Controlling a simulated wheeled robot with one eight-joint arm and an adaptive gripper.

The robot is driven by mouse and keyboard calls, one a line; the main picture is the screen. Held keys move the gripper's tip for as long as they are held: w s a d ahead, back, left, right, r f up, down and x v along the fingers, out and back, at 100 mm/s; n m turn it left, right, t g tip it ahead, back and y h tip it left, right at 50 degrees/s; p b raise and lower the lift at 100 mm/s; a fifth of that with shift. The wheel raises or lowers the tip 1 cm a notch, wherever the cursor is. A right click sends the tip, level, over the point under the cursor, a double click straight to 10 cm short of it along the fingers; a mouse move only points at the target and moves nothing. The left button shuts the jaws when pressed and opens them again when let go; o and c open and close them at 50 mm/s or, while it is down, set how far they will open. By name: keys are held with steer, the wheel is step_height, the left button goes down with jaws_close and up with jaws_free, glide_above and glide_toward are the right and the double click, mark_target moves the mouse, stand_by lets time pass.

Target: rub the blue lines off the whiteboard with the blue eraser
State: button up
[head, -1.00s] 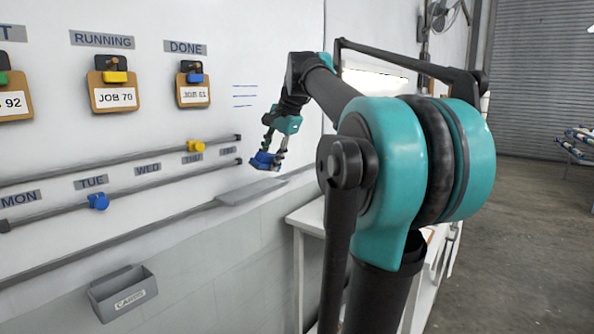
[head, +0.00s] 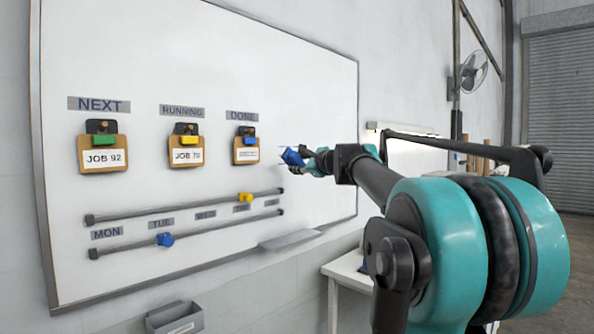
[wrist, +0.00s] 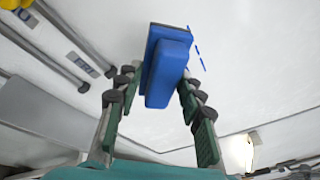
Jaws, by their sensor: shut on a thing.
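The blue eraser (head: 292,157) is in my gripper (head: 308,161), at the right part of the whiteboard (head: 290,80). In the wrist view the eraser (wrist: 166,68) sits between the two fingers (wrist: 158,90), its dark pad side toward the board. I cannot tell whether the pad touches the board. Short blue lines (wrist: 197,52) show just right of the eraser in the wrist view. In the head view only small bits of blue line show around the eraser; the rest is hidden behind it and my gripper.
Job clipboards, the nearest under DONE (head: 246,150), hang left of my gripper. Below run two rails (head: 190,207) with a yellow slider (head: 245,197) and a blue slider (head: 165,239). A grey ledge (head: 290,240) juts out under the board. A white table (head: 345,272) stands below right.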

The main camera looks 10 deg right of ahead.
steer(key=shift+w+a, duration=0.9)
steer(key=shift+w, duration=0.3)
steer(key=shift+w+a, duration=0.85)
steer(key=shift+w, duration=0.3)
steer(key=shift+w+a, duration=0.55)
steer(key=shift+w, duration=0.25)
steer(key=shift+w+d+r, duration=0.95)
steer(key=shift+w+d, duration=3)
steer(key=shift+d, duration=1.45)
steer(key=shift+s+a+r, duration=0.1)
steer(key=shift+s+a, duration=1.2)
steer(key=shift+a, duration=0.5)
steer(key=shift+s+a+f, duration=0.1)
steer(key=shift+s+a, duration=1.25)
steer(key=shift+a, duration=0.5)
steer(key=shift+s+a+r, duration=0.1)
steer(key=shift+s+a, duration=1.2)
steer(key=shift+a, duration=0.5)
